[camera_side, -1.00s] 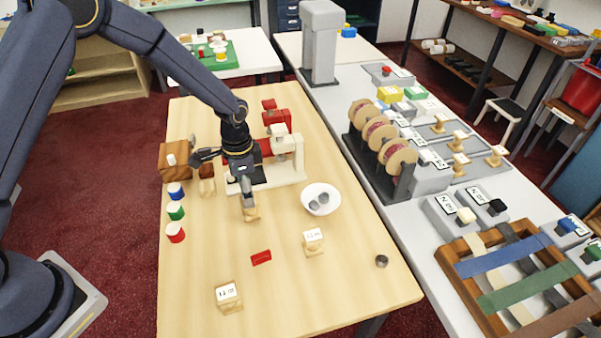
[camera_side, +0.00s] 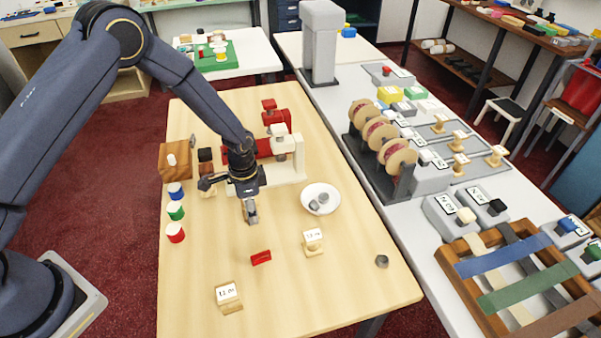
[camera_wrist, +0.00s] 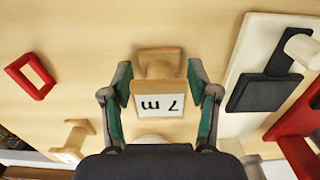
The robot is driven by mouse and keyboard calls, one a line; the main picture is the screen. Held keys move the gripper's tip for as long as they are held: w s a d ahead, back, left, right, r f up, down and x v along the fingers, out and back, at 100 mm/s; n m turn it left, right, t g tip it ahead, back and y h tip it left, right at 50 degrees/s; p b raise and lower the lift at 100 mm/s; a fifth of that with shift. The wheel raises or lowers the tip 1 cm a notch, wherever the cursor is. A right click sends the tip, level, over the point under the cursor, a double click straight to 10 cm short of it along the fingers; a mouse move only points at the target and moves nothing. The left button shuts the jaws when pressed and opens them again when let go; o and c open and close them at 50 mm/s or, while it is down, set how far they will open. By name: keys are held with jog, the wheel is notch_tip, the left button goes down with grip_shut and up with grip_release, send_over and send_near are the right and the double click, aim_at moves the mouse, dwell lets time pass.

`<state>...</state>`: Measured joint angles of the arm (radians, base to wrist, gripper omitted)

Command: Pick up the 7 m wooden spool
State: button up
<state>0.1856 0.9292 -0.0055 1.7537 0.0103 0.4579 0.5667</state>
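The 7 m wooden spool (camera_wrist: 158,97) shows in the wrist view, with its label upside down. It lies between the two fingers of my gripper (camera_wrist: 158,78). The fingers are spread, one on each side, with a narrow gap visible beside the spool at the tips. In the side view my gripper (camera_side: 250,212) points down at the tabletop, and its fingers hide most or all of this spool. A second labelled wooden spool (camera_side: 313,241) stands to the right, and another (camera_side: 229,296) stands near the front edge.
A red rectangular ring (camera_side: 261,258) lies in front of my gripper. A white bowl (camera_side: 321,198) with grey pieces stands to the right. A red and cream press (camera_side: 285,150) stands behind. Blue, green and red-sided spools (camera_side: 176,211) line the left edge. The table's front middle is clear.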

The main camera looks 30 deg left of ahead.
jog(key=c, duration=0.9)
jog(key=shift+o, duration=0.2)
